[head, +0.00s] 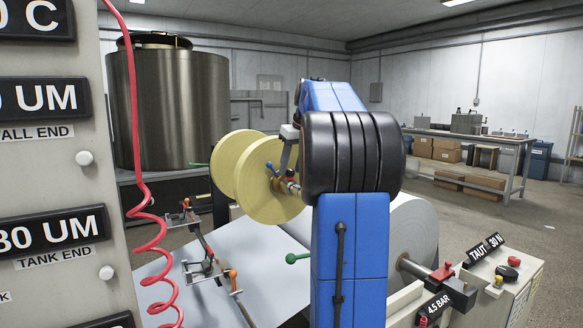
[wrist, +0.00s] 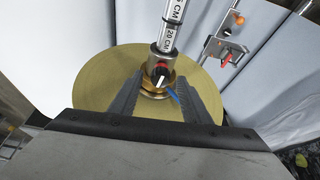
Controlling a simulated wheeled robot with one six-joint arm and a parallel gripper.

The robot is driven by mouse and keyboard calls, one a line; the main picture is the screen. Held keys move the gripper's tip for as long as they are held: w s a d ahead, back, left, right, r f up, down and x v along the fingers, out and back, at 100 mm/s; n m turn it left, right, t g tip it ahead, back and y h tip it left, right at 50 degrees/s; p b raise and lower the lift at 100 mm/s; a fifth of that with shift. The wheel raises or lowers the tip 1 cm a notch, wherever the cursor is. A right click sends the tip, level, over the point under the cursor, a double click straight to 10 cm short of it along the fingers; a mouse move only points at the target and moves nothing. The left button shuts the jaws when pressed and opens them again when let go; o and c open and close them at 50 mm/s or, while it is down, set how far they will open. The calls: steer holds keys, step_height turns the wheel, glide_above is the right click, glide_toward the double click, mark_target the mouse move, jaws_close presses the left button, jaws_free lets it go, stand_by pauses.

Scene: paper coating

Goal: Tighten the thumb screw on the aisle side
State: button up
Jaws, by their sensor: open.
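In the wrist view my gripper (wrist: 160,80) is open, its two grey fingers on either side of a shaft end with a red, black and white knob (wrist: 160,74). A small blue lever (wrist: 173,97) and a brass collar lie between the fingers; I cannot tell whether they touch. Behind them is a yellow disc (wrist: 95,88). In the head view my gripper (head: 290,138) is partly hidden by my blue arm, beside the near yellow disc (head: 258,190). Orange knobs (head: 233,273) sit on a rail fixture; I cannot tell which part is the aisle-side thumb screw.
A grey panel (head: 65,175) with labels and a coiled red hose (head: 145,200) stands at left. A white roll (head: 415,225) and a control box (head: 500,280) are at right. A green-knobbed lever (head: 297,258) sticks out near my arm. Open floor lies at far right.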

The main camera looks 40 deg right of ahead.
steer(key=shift+f, duration=0.1)
steer(key=c, duration=1)
steer(key=shift+c, duration=0.2)
steer(key=shift+w+a+m, duration=0.1)
steer(key=shift+m, duration=0.3)
steer(key=m+h, duration=0.1)
steer(key=m, duration=0.1)
steer(key=m+h, duration=0.1)
steer(key=m, duration=0.1)
steer(key=shift+a+g, duration=0.15)
steer(key=shift+g, duration=0.15)
steer(key=m+g+h, duration=0.1)
steer(key=m, duration=0.3)
steer(key=shift+w+a, duration=0.1)
steer(key=shift+w, duration=0.1)
steer(key=m+g, duration=0.1)
steer(key=m, duration=0.3)
steer(key=shift+w+m+g+h, duration=0.15)
steer(key=shift+m+g+h, duration=0.25)
steer(key=shift+w+m+g, duration=0.1)
steer(key=shift+m+g, duration=0.7)
steer(key=shift+m, duration=1.2)
